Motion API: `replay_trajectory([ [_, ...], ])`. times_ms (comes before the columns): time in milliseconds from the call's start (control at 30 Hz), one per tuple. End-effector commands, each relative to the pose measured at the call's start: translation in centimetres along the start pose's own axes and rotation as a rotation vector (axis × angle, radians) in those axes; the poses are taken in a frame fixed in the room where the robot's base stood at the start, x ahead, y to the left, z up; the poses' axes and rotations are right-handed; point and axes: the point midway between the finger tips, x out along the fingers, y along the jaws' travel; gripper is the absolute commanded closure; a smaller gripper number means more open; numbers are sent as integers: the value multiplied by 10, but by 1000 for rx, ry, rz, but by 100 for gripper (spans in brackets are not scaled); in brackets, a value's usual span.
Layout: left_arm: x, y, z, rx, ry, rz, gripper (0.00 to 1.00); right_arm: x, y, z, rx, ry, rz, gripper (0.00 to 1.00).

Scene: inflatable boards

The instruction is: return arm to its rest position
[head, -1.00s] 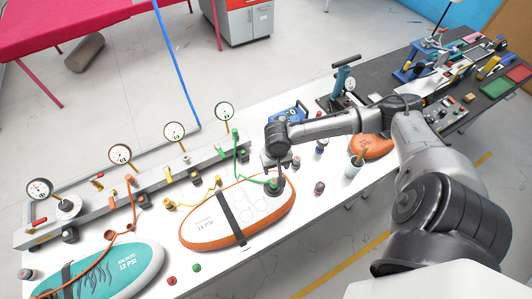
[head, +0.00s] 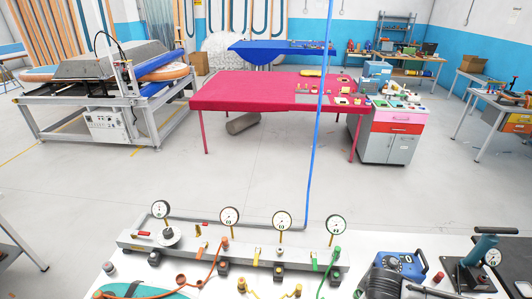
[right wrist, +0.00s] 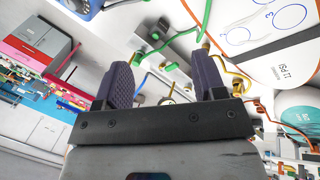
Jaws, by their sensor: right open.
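My right gripper (right wrist: 165,68) is open in the right wrist view, its two dark ridged fingers spread apart with nothing held between them. Behind the fingers are a green hose (right wrist: 206,22) and a green fitting (right wrist: 158,42). The white board with an orange rim (right wrist: 275,55) shows at the upper right, apart from the fingers. In the head view, only a dark part of my right arm shows at the bottom right; the gripper itself is hidden or out of frame there. My left gripper is in neither view.
The gauge manifold (head: 190,247) runs along the back of the white workbench (head: 120,272). A teal board (head: 145,291) lies at the front left. A blue device (head: 400,263) and a teal-handled pump (head: 483,250) stand at the right. Open floor separates the bench from a red table (head: 255,95).

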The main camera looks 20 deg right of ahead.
Motion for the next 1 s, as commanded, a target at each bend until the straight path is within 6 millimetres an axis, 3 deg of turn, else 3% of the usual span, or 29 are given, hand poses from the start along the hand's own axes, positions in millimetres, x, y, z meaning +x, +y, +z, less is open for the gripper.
replay_trajectory([
  [200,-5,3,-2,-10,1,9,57,-55,-23,-51,-274,228,144,36],
  [433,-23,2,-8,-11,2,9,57,-110,-73,-64,-263,404,168,36],
  [667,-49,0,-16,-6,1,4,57,-147,-126,-31,-16,451,26,36],
  [1000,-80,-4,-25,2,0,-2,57,-152,-207,48,206,252,-246,36],
])
